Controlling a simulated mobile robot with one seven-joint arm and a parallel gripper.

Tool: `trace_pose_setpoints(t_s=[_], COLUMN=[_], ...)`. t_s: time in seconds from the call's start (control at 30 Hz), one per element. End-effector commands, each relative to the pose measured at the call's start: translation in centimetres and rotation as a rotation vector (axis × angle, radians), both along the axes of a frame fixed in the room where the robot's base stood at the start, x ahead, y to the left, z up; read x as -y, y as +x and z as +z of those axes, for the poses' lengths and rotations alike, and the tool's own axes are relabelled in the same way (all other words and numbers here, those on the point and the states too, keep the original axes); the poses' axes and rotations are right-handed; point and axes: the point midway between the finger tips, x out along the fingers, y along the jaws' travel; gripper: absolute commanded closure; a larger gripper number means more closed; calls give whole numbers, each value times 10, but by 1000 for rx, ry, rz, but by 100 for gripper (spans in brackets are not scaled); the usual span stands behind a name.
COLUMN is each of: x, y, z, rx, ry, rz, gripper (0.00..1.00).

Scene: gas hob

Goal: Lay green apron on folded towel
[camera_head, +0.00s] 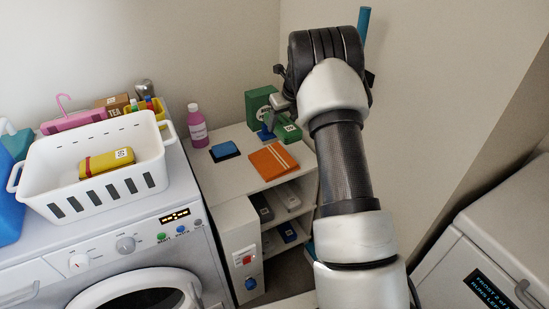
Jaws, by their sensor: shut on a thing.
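The orange folded towel (273,160) with pale stripes lies flat on the white shelf unit's top. The green apron (291,134), a small folded green piece with a white label, is at my gripper (272,122), behind and just right of the towel. My gripper is shut on the apron; its fingertips are small and partly hidden in this view. I cannot tell whether the apron touches the shelf top. The towel's upper face is bare.
A green box (257,103) stands behind the gripper. A blue folded item (224,151) and a pink bottle (197,126) are left of the towel. A white basket (145,178) sits on the washing machine (125,262). A wall is close behind my arm.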

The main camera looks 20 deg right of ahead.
Motion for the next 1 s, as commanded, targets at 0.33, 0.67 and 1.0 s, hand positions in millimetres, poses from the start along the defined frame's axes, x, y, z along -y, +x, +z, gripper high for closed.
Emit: trace_pose_setpoints(t_s=[0.33, 0.67, 1.0], x=[2, 2, 1], y=[1, 1, 1], z=[-49, -94, -100], rx=[-2, -4, -2], ry=[1, 2, 1], rz=[-23, -23, -21], gripper=[74, 74, 74])
